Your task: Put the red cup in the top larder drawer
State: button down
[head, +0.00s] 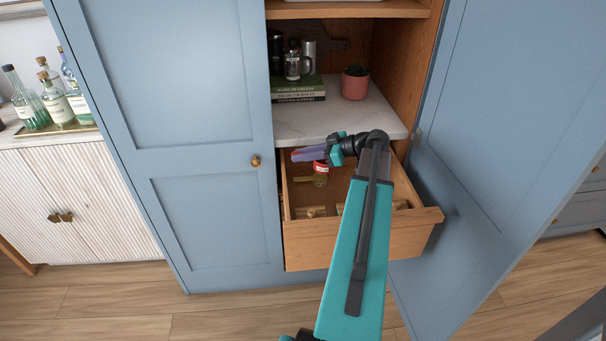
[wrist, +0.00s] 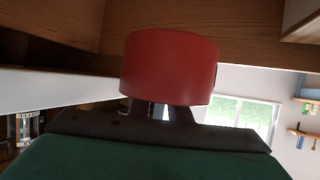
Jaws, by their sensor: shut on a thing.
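The red cup (wrist: 168,68) fills the middle of the wrist view, and my gripper (wrist: 163,110) is shut on it. In the head view my gripper (head: 318,153) is over the back left of the open wooden drawer (head: 360,243), near the front edge of the marble shelf. A purplish-red shape shows at its tip there, and I cannot clearly make out the cup's outline. The drawer is pulled out below the shelf. My arm hides part of its inside.
A jar with a red label (head: 320,175) stands in the drawer. The marble shelf (head: 335,120) above bears books (head: 298,90) and a pink plant pot (head: 355,84). The open blue door (head: 480,130) stands at the right. A closed blue door (head: 215,220) flanks the drawer at left.

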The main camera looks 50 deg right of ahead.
jog(key=shift+f+p, duration=0.4)
jog(key=shift+f, duration=2.45)
jog(key=f, duration=0.1)
jog(key=f+p, duration=0.1)
jog(key=f, duration=0.1)
jog(key=shift+w+d+f, duration=0.15)
jog(key=shift+d+f, duration=0.1)
jog(key=shift+d, duration=0.1)
jog(key=shift+f+b, duration=0.65)
jog(key=shift+b, duration=0.35)
jog(key=c, duration=1.7)
grip_release()
jog(key=shift+o, duration=0.2)
